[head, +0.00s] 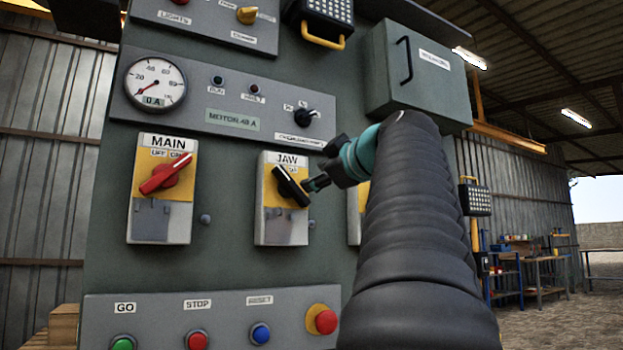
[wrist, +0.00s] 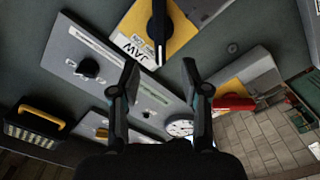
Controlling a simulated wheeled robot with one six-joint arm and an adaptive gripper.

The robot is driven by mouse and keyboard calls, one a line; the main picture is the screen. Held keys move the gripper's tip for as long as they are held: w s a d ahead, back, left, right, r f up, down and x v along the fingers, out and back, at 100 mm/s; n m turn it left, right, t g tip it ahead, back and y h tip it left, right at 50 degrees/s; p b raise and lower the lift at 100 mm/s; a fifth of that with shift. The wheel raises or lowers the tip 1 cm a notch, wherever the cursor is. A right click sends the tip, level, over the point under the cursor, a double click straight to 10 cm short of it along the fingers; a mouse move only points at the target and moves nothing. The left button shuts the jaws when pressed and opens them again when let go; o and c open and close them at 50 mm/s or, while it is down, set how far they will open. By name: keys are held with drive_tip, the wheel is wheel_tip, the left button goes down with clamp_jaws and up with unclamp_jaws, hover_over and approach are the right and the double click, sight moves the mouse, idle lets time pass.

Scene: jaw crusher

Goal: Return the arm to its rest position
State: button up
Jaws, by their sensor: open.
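My arm, in a black ribbed sleeve (head: 415,220), reaches up to the panel in the head view. My gripper (head: 316,184) is at the right side of the JAW switch. The black JAW handle (head: 291,187) slants from upper left to lower right on its yellow and grey plate. In the wrist view my gripper (wrist: 160,68) has its two fingers apart with nothing held between them. The JAW handle (wrist: 160,25) is just beyond the fingertips there; I cannot tell whether they touch it.
The MAIN switch (head: 166,173) has a red handle slanting up to the right. A grey box (head: 418,75) juts out at upper right. Below are buttons, including a red one on yellow (head: 325,321). A third switch (head: 355,212) is mostly hidden by my arm.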

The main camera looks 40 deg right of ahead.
drive_tip(key=shift+s, duration=0.1)
idle(0.5)
drive_tip(key=w+a+f+m+g+y+p, duration=0.1)
drive_tip(key=w+a+f+m+g+y, duration=0.15)
drive_tip(key=a+f, duration=0.8)
drive_tip(key=w+a+f+m+g+y+p, duration=0.1)
drive_tip(key=w+a+f+g+y, duration=0.15)
drive_tip(key=a+f, duration=0.8)
drive_tip(key=s+a+f+m+g, duration=0.1)
drive_tip(key=s+f, duration=0.4)
drive_tip(key=f, duration=0.6)
drive_tip(key=s+a+f+m+g+p, duration=0.1)
drive_tip(key=s+a+f+g, duration=0.2)
drive_tip(key=f, duration=0.9)
drive_tip(key=s+a+f+m+g+h, duration=0.1)
drive_tip(key=s+a+f+g, duration=0.2)
drive_tip(key=s+f, duration=0.4)
wheel_tip(320, 180, down, 5)
drive_tip(key=shift+s+a+f+p, duration=0.15)
drive_tip(key=shift+s+a+p, duration=0.15)
drive_tip(key=shift+a+p, duration=0.1)
